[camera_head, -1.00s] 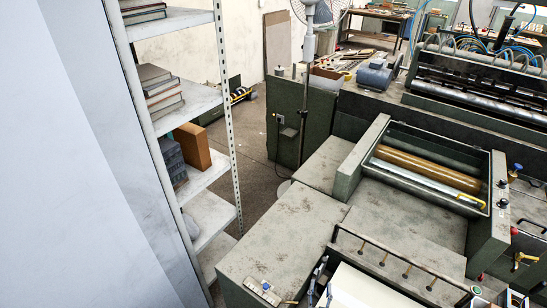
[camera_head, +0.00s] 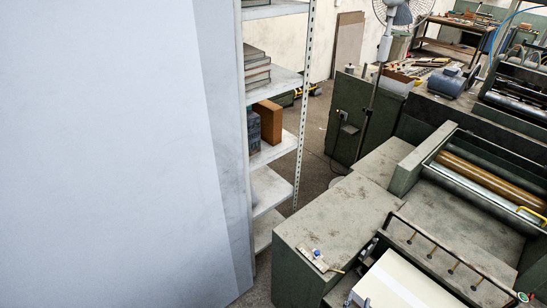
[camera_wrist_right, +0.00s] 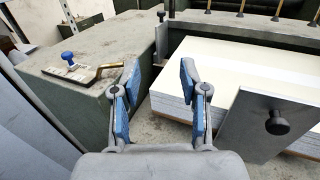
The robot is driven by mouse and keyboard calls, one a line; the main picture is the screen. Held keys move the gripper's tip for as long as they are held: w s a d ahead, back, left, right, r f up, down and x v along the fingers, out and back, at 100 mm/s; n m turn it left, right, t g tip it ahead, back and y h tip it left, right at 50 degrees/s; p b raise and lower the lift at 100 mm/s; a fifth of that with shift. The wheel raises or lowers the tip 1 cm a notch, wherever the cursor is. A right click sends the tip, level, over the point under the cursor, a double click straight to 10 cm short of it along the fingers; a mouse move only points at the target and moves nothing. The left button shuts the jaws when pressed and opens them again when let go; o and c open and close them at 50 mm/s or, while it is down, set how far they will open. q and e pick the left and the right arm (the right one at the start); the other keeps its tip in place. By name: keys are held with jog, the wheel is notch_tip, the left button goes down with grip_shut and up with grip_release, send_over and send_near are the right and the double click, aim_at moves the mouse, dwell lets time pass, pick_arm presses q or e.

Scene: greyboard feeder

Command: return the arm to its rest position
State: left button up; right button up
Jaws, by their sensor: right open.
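My right gripper (camera_wrist_right: 160,68) shows clearly in the right wrist view, with its two blue-padded fingers apart and nothing between them. Beyond its fingertips is the gap between the green cabinet (camera_wrist_right: 105,60) and the white paper stack (camera_wrist_right: 245,95). A small metal tool with a blue knob (camera_wrist_right: 75,70) lies on the cabinet top, left of the fingers. In the head view the same cabinet (camera_head: 325,225) and paper stack (camera_head: 400,285) are at the bottom right; the gripper is hard to make out there. My left gripper is not in view.
A large pale panel (camera_head: 110,150) fills the left of the head view. Beside it stands a metal shelf (camera_head: 275,185) with books and boxes. The machine with a brown roller (camera_head: 485,180) is at the right. A dark plate with a knob (camera_wrist_right: 265,125) is right of the gripper.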

jog(key=s+a+f+n+g+y, duration=0.15)
jog(key=a+f+n+y, duration=0.3)
jog(key=f+n, duration=0.6)
jog(key=s+a+f+n+g+y, duration=0.1)
jog(key=s+a+f+n+y, duration=0.3)
jog(key=f+n, duration=0.65)
jog(key=s+a+f+n+g, duration=0.1)
jog(key=s+f+n+g, duration=0.15)
jog(key=f, duration=0.35)
jog(key=s+a+f+n+g, duration=0.1)
jog(key=s+f+n, duration=0.25)
jog(key=f, duration=0.25)
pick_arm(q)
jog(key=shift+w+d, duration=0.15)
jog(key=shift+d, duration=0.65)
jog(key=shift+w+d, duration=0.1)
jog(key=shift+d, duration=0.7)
pick_arm(e)
jog(key=s+d+f+n+g, duration=0.4)
jog(key=s+f+n, duration=0.4)
jog(key=s, duration=0.4)
jog(key=s+d+f+n+g, duration=0.5)
jog(key=s+f+n, duration=0.2)
jog(key=s, duration=0.6)
jog(key=shift+d+f+n, duration=0.2)
jog(key=shift+f+n, duration=0.15)
jog(key=shift+n, duration=0.55)
